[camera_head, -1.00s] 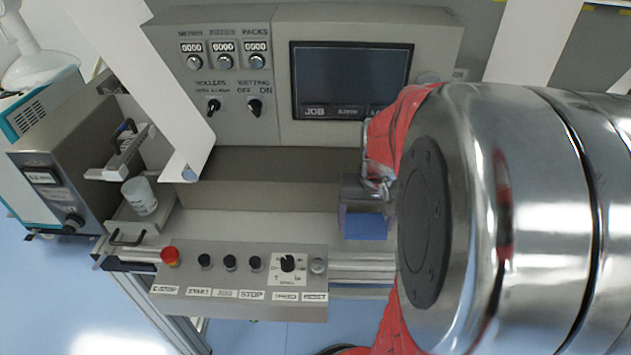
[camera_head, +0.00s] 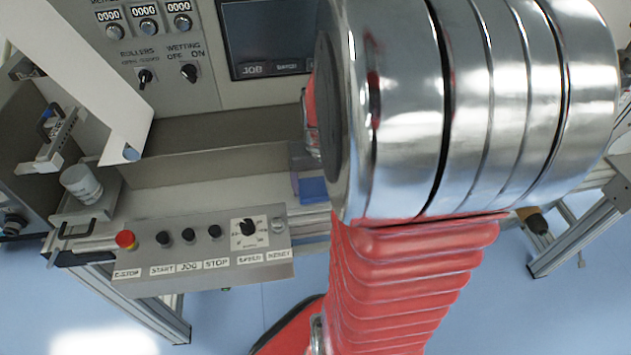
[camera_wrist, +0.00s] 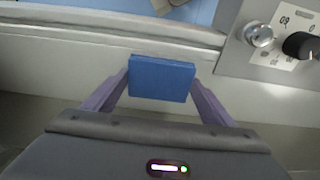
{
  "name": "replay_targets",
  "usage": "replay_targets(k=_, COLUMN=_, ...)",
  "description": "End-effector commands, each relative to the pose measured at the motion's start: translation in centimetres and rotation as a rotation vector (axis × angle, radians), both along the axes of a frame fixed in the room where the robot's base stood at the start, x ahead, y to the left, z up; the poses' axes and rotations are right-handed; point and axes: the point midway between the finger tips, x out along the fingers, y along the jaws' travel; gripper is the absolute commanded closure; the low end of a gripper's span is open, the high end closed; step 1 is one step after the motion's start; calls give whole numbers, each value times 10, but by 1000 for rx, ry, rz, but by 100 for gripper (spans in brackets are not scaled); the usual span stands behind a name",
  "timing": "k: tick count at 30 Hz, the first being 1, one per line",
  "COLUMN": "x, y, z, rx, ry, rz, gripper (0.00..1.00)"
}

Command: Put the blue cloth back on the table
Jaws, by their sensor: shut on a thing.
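The blue cloth (camera_wrist: 161,78) is a flat, folded rectangle between the two purple fingers of my gripper (camera_wrist: 160,84) in the wrist view. My gripper is shut on it. In the head view, part of the blue cloth (camera_head: 313,190) shows below my gripper (camera_head: 303,168), just left of my large silver arm joint, which hides the area to its right. They are over the pale machine bed (camera_head: 220,198), right of the control panel. Whether the cloth touches the bed, I cannot tell. No table is clearly identifiable; only part of a metal-framed stand (camera_head: 580,228) shows at the right.
The control panel (camera_head: 205,250) with a red stop button (camera_head: 125,239) is close to the gripper's left in the head view. A screen (camera_head: 268,38) is behind. Blue floor (camera_head: 220,325) is open in front.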

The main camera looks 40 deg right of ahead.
Motion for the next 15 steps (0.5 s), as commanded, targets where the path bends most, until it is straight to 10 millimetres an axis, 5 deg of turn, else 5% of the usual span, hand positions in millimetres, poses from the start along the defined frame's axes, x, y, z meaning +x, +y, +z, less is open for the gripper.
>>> replay_targets(k=1, x=0, y=0, z=-1, rx=1, ry=1, rz=0, gripper=44)
replay_targets(k=2, x=0, y=0, z=-2, rx=1, ry=1, rz=0, gripper=22)
replay_targets(k=3, x=0, y=0, z=-1, rx=1, ry=1, rz=0, gripper=19)
replay_targets(k=9, x=0, y=0, z=-1, rx=1, ry=1, rz=-1, gripper=5)
replay_targets(k=15, x=0, y=0, z=-1, rx=1, ry=1, rz=-1, gripper=4)
